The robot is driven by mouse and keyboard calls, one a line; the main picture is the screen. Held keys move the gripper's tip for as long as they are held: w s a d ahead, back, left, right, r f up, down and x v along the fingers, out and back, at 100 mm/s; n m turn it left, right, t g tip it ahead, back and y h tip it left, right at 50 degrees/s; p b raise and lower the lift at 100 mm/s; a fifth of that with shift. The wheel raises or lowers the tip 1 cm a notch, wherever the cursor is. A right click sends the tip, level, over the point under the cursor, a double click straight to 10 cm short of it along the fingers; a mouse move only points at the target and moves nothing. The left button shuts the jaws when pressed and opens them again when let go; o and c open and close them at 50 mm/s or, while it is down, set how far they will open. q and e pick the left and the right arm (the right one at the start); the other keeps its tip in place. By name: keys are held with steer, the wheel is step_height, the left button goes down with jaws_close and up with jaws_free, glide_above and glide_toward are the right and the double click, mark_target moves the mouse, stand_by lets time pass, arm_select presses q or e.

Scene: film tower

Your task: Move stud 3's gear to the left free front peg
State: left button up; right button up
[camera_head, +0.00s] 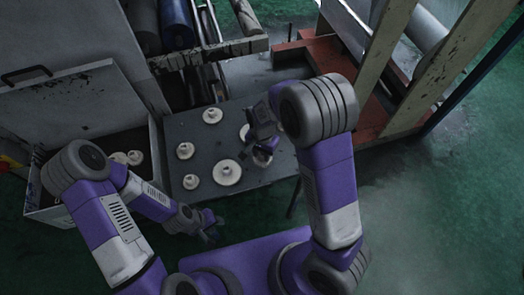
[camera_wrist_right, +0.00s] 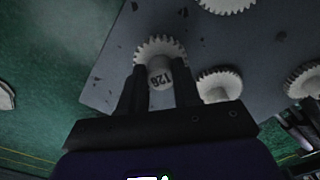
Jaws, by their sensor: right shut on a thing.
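My right gripper (camera_head: 263,150) is over the right part of the dark table. In the right wrist view its two fingers (camera_wrist_right: 159,82) are shut on the hub of a pale toothed gear (camera_wrist_right: 158,47); the hub carries dark digits. In the head view this gear (camera_head: 262,159) is partly hidden by the gripper. I cannot tell if it touches the table. Stud numbers and free front pegs cannot be made out. My left gripper (camera_head: 211,225) is low in front of the table, apart from the gears; its jaw opening is unclear.
Several pale gears stand on the dark table (camera_head: 205,193), such as a large one (camera_head: 227,172) at the front. A box (camera_head: 54,213) with gears is at the left. A machine with rollers (camera_head: 176,24) is behind. Wooden posts (camera_head: 385,65) rise at the right.

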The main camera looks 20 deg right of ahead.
steer(key=shift+f+b, duration=0.35)
steer(key=shift+f, duration=0.45)
steer(key=shift+f+b, duration=0.5)
steer(key=shift+f, duration=0.4)
stand_by(0.6)
steer(key=o, duration=1.1)
steer(key=shift+o, duration=0.2)
step_height(320, 180, up, 8)
steer(key=shift+f+p, duration=0.15)
steer(key=shift+p, duration=0.8)
